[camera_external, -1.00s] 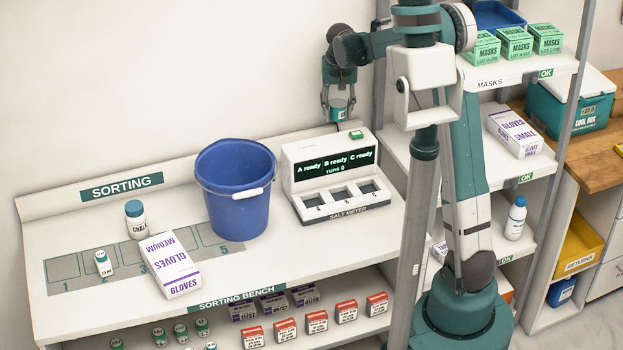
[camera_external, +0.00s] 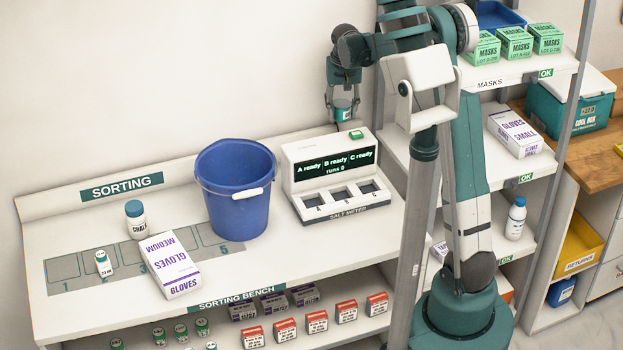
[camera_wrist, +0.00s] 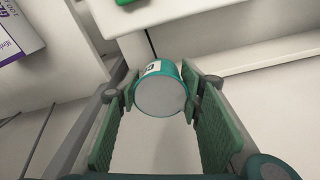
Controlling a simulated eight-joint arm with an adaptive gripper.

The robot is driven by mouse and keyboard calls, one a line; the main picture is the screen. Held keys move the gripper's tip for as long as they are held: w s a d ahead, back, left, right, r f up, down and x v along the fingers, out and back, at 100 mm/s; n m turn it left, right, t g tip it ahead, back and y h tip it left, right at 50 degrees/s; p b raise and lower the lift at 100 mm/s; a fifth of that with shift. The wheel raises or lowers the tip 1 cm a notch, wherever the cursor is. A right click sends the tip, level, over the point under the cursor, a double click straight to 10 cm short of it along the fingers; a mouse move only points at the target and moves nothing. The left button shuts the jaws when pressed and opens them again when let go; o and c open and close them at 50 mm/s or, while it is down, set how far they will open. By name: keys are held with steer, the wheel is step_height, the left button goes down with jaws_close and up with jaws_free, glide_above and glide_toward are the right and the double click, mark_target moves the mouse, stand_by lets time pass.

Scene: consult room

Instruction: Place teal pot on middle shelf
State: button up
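The teal pot (camera_wrist: 161,92) with a pale label and a grey end is between the two fingers of my gripper (camera_wrist: 163,95) in the wrist view. Both finger pads meet its sides, so my gripper is shut on it. In the external view the pot (camera_external: 343,108) hangs in my gripper (camera_external: 342,100), up in the air behind the salt meter (camera_external: 333,175). The middle shelf (camera_external: 480,158) of the rack stands to the right, partly hidden by my arm. A white and purple gloves box (camera_external: 516,133) rests on it.
Masks boxes (camera_external: 515,43) and a blue tray (camera_external: 497,16) are on the shelf above. A white bottle (camera_external: 516,218) stands on the shelf below. A blue bucket (camera_external: 232,185) and another gloves box (camera_external: 170,266) stand on the sorting bench (camera_external: 110,305).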

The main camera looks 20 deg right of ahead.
steer(key=shift+r, duration=0.1)
step_height(320, 180, up, 11)
steer(key=shift+n, duration=0.5)
steer(key=s+a+p, duration=0.1)
steer(key=s+a, duration=0.1)
steer(key=a, duration=1.4)
steer(key=s+a+p, duration=0.1)
steer(key=s+a, duration=0.2)
steer(key=a, duration=1.2)
steer(key=s+a+p, duration=0.1)
steer(key=s+a, duration=0.2)
steer(key=a, duration=1.3)
steer(key=shift+s+a+r+p, duration=0.1)
steer(key=shift+a+p, duration=0.25)
steer(key=s+a+p, duration=0.1)
steer(key=s+a, duration=1)
steer(key=a, duration=0.3)
steer(key=s+a+p, duration=0.1)
steer(key=s+a, duration=0.9)
steer(key=a, duration=0.3)
step_height(320, 180, down, 17)
steer(key=shift+s+n, duration=0.15)
steer(key=shift+n, duration=0.15)
